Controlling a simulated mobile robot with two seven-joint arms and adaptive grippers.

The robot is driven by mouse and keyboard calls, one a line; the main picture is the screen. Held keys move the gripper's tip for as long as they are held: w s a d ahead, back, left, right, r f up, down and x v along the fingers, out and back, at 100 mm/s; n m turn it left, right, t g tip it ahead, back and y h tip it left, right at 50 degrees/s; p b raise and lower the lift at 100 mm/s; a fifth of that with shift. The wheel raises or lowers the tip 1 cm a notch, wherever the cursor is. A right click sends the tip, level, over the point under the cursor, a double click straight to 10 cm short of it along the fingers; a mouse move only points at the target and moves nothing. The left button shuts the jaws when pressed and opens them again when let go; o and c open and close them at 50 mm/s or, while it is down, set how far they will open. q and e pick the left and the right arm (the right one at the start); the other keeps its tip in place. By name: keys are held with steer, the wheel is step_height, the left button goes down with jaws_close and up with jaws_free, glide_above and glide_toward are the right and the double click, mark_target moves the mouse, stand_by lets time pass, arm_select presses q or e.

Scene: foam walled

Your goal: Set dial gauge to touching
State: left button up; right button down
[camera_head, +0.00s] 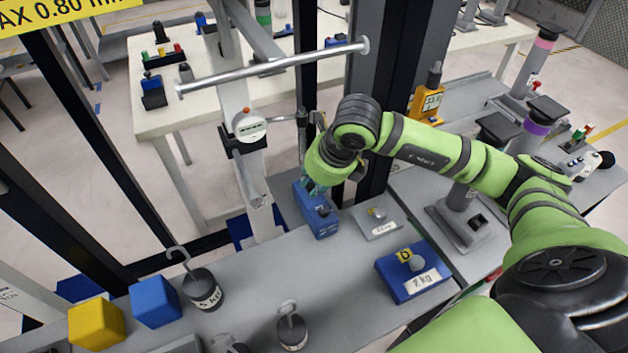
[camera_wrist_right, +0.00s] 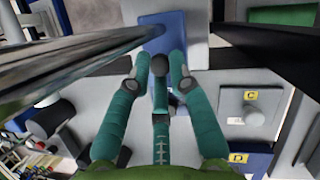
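A round white dial (camera_head: 252,129) with a red knob on top, which looks like the dial gauge, is clamped to a pale upright post at the centre left of the head view. Its pointer and tip are too small to read, so I cannot tell whether it touches anything. My right gripper (camera_head: 314,187) is right of and below the dial, just over a blue block. In the wrist view its teal fingers (camera_wrist_right: 158,84) are spread apart over the blue block (camera_wrist_right: 163,38), with nothing visibly held. My left gripper is not in view.
A metal bar (camera_head: 270,68) crosses above the dial. On the grey bench (camera_head: 262,283) are hooked weights (camera_head: 203,290), a blue cube (camera_head: 155,302), a yellow cube (camera_head: 96,323) and a blue 2 kg block (camera_head: 412,272). A dark upright (camera_head: 376,160) stands behind my right arm.

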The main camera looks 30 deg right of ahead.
steer(key=shift+w, duration=0.1)
steer(key=w+b, duration=0.3)
steer(key=w, duration=0.2)
steer(key=shift+w+d, duration=0.1)
steer(key=shift+d, duration=0.05)
steer(key=c, duration=1.1)
jaws_free()
steer(key=shift+c, duration=0.2)
steer(key=shift+r, duration=0.25)
steer(key=s+d, duration=0.4)
steer(key=s, duration=0.8)
steer(key=shift+r, duration=0.35)
